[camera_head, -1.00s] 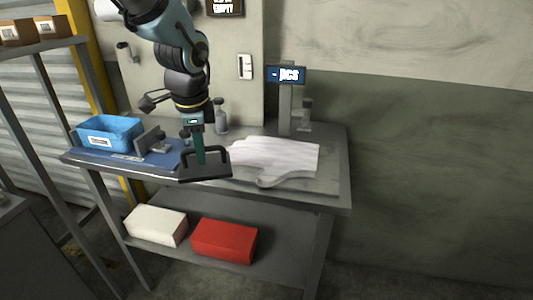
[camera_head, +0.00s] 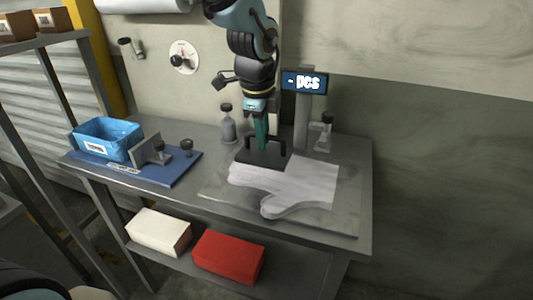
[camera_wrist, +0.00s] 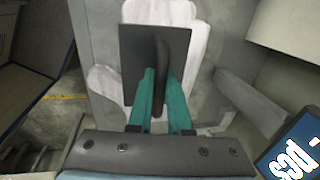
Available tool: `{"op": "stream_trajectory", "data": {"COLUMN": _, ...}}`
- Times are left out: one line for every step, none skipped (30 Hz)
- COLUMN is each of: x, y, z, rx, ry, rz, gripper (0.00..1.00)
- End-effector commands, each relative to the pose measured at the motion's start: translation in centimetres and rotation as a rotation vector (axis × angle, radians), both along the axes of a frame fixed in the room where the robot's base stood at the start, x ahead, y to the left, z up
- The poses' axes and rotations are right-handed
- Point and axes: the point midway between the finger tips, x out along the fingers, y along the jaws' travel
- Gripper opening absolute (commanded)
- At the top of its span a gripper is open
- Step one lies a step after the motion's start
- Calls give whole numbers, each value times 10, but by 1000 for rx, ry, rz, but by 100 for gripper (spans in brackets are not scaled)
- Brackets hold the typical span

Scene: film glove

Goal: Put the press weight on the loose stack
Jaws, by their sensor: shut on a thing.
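The loose stack (camera_head: 300,183) is a pile of white glove-shaped sheets lying flat on the grey plate of the bench; it also shows in the wrist view (camera_wrist: 102,82). The press weight (camera_head: 246,159) is a dark flat plate with a raised handle. My gripper (camera_head: 263,148) is shut on that handle. In the wrist view, the green fingers (camera_wrist: 158,78) close around the handle, and the weight's plate (camera_wrist: 135,50) covers part of the stack. The weight is at the stack's back left end. I cannot tell whether it touches the sheets.
A display post (camera_head: 304,82) and a small stand (camera_head: 323,135) rise behind the stack. A grey bottle (camera_head: 227,125) stands to the left. A blue bin (camera_head: 107,140) and a metal bracket (camera_head: 146,148) sit on the blue mat (camera_head: 180,170). The bench front is clear.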

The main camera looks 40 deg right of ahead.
Motion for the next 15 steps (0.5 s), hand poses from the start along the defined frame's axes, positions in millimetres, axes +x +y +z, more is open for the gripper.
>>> {"op": "stream_trajectory", "data": {"x": 0, "y": -1, "z": -4, "rx": -1, "ry": -1, "rz": -2, "gripper": 0}}
{"op": "stream_trajectory", "data": {"x": 0, "y": -1, "z": -6, "rx": -1, "ry": -1, "rz": -2, "gripper": 0}}
{"op": "stream_trajectory", "data": {"x": 1, "y": -1, "z": -9, "rx": -2, "ry": -1, "rz": -1, "gripper": 0}}
{"op": "stream_trajectory", "data": {"x": 1, "y": -1, "z": -11, "rx": -2, "ry": -1, "rz": -1, "gripper": 0}}
{"op": "stream_trajectory", "data": {"x": 1, "y": -1, "z": -13, "rx": -2, "ry": -1, "rz": 0, "gripper": 0}}
{"op": "stream_trajectory", "data": {"x": 0, "y": -1, "z": -18, "rx": -1, "ry": -1, "rz": 0, "gripper": 0}}
{"op": "stream_trajectory", "data": {"x": -1, "y": 0, "z": -22, "rx": 1, "ry": 0, "rz": -1, "gripper": 0}}
{"op": "stream_trajectory", "data": {"x": -1, "y": 0, "z": -26, "rx": 1, "ry": 1, "rz": -2, "gripper": 0}}
{"op": "stream_trajectory", "data": {"x": 0, "y": 0, "z": -31, "rx": 1, "ry": 0, "rz": -2, "gripper": 0}}
{"op": "stream_trajectory", "data": {"x": 0, "y": -1, "z": -35, "rx": 0, "ry": 0, "rz": -2, "gripper": 0}}
{"op": "stream_trajectory", "data": {"x": 0, "y": -1, "z": -39, "rx": 0, "ry": 0, "rz": -2, "gripper": 0}}
{"op": "stream_trajectory", "data": {"x": 0, "y": -1, "z": -42, "rx": -1, "ry": -1, "rz": -2, "gripper": 0}}
{"op": "stream_trajectory", "data": {"x": 0, "y": -1, "z": -45, "rx": -2, "ry": -1, "rz": -1, "gripper": 0}}
{"op": "stream_trajectory", "data": {"x": 0, "y": -1, "z": -46, "rx": -3, "ry": -2, "rz": 0, "gripper": 0}}
{"op": "stream_trajectory", "data": {"x": 0, "y": -1, "z": -48, "rx": -3, "ry": -1, "rz": 1, "gripper": 0}}
